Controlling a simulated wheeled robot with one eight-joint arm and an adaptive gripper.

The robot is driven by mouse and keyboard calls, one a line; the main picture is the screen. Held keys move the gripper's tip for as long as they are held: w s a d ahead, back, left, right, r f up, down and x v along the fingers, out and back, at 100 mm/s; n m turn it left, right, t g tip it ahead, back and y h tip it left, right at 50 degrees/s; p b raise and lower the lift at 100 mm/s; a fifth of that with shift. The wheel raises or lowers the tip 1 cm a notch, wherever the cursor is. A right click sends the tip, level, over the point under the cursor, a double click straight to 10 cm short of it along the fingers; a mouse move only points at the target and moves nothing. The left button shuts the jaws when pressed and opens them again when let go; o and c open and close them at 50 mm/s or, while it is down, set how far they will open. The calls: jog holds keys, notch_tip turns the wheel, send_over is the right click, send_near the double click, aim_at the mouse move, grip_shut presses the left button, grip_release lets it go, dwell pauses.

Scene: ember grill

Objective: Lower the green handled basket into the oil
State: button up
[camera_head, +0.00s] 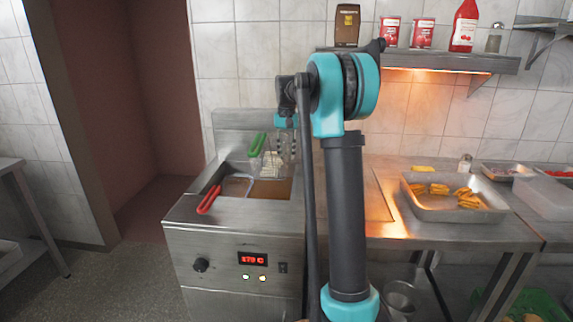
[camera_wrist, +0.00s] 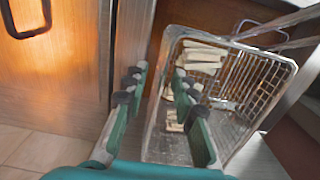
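My gripper (camera_wrist: 158,80) is open with nothing between the fingertips. The right finger overlaps the basket in the picture; I cannot tell whether it touches. A red-handled basket (camera_head: 209,199) lies at the fryer's left.
The fryer front (camera_head: 235,262) shows a lit red display. To the right, a steel counter holds a tray (camera_head: 433,213) of golden food pieces. A wall shelf (camera_head: 490,62) with red cans and bottles is above.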

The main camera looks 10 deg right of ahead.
jog(key=shift+f, duration=2.5)
jog(key=shift+c, duration=0.3)
grip_shut()
jog(key=shift+o, duration=0.6)
grip_release()
